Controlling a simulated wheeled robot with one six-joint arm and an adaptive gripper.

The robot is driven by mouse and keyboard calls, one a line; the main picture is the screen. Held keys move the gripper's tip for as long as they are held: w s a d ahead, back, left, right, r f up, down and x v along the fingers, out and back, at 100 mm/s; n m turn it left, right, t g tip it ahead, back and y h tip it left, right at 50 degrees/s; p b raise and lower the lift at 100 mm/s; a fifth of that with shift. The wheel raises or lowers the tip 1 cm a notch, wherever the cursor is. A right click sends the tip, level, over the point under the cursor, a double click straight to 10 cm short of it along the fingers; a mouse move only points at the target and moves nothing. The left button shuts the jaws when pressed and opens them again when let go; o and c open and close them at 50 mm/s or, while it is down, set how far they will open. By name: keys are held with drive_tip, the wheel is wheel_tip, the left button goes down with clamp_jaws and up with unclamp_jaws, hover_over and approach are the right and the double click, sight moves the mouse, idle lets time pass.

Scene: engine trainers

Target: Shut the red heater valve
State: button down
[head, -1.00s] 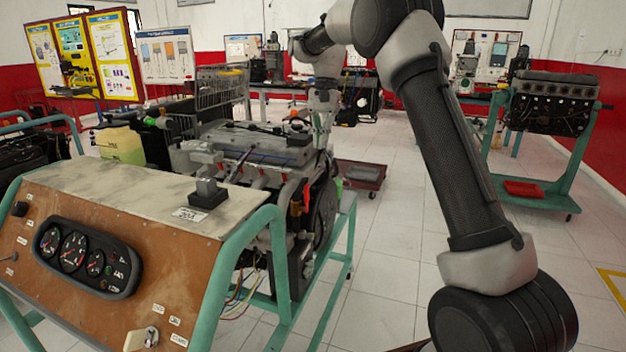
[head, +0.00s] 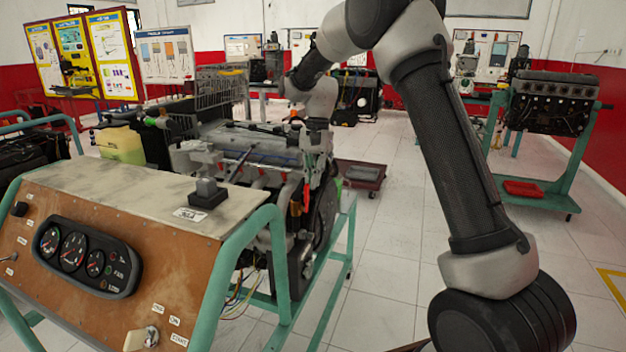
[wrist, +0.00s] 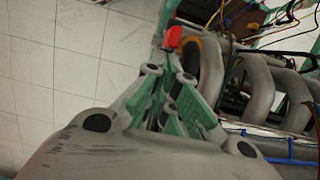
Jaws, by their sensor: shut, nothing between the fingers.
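The red heater valve (head: 306,196) shows as a small upright red handle on the near right end of the engine (head: 262,150) in the head view. In the wrist view the red handle (wrist: 173,38) is just beyond my fingertips, beside a grey curved pipe. My gripper (wrist: 167,68) is shut and empty, with its green-padded fingers together and pointing toward the red handle. Whether the tips touch it, I cannot tell. In the head view my gripper is small and partly lost against the engine's right end.
A control panel with gauges (head: 80,255) stands in front of the engine on a green frame (head: 240,270). Grey manifold pipes (wrist: 252,85) and loose wires lie right of my fingers in the wrist view.

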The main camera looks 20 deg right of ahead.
sight(307, 185)
drive_tip(key=shift+a, duration=0.1)
idle(0.3)
drive_tip(key=shift+s+r+t, duration=0.15)
drive_tip(key=shift+s+t, duration=0.05)
drive_tip(key=shift+t, duration=0.1)
drive_tip(key=shift+s+a+r+h, duration=0.1)
drive_tip(key=shift+s+a+h, duration=0.1)
drive_tip(key=shift+h, duration=0.2)
drive_tip(key=s+a+t+h, duration=0.1)
drive_tip(key=t, duration=0.1)
drive_tip(key=s+a+t+h, duration=0.1)
drive_tip(key=s+t, duration=0.1)
drive_tip(key=shift+s+a+r+h, duration=0.1)
drive_tip(key=shift+a+r+h, duration=0.1)
drive_tip(key=shift+r+h, duration=0.2)
drive_tip(key=s+a, duration=0.1)
drive_tip(key=s+a+f, duration=0.1)
drive_tip(key=s, duration=0.1)
drive_tip(key=shift+s+a+f, duration=0.4)
drive_tip(key=shift+r, duration=0.1)
